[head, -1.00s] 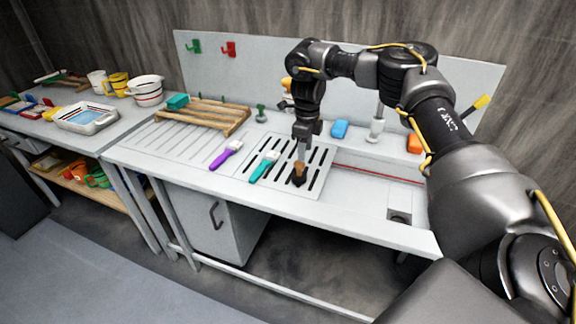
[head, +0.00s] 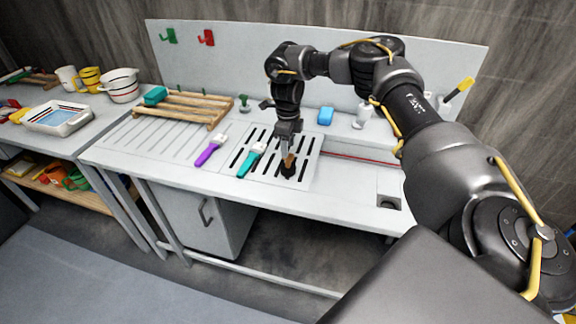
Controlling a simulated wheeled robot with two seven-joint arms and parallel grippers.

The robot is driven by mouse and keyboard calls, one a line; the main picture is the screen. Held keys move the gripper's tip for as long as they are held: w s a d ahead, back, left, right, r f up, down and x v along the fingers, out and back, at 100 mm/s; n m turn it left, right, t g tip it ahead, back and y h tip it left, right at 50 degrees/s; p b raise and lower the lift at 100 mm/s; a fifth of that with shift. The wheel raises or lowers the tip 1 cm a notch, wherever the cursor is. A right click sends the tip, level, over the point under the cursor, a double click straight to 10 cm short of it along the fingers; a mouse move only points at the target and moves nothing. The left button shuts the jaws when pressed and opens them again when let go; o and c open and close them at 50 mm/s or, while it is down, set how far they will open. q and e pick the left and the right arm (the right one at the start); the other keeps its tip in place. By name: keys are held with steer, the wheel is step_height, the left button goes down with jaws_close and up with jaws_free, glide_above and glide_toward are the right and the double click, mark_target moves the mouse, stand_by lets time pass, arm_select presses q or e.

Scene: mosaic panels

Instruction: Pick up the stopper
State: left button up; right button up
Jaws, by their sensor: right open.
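My right gripper (head: 288,145) points down over the slotted grate (head: 313,163) in the counter, and it is open. Directly below it, at its fingertips, is a small object with a brown upper part and a black lower end (head: 288,170). The fingers partly hide it, and I cannot tell whether they touch it. A small green knobbed piece (head: 244,103) stands at the back of the counter, left of the gripper. I cannot tell for sure which of these two is the stopper. My left gripper is out of view.
A teal brush (head: 252,159) and a purple brush (head: 211,150) lie left of the gripper. A square drain recess (head: 389,203) is at right. The front counter edge is clear.

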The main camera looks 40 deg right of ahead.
mark_target(288, 163)
steer(key=shift+s+f+p, duration=0.15)
steer(key=shift+f+p, duration=0.25)
step_height(288, 163, down, 4)
steer(key=shift+r+p, duration=0.15)
steer(key=shift+p, duration=0.55)
steer(key=shift+d+f, duration=0.1)
steer(key=shift+f, duration=0.2)
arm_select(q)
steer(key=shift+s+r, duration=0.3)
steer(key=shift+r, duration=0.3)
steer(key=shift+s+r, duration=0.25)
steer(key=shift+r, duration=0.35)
arm_select(e)
steer(key=shift+c, duration=0.3)
jaws_close()
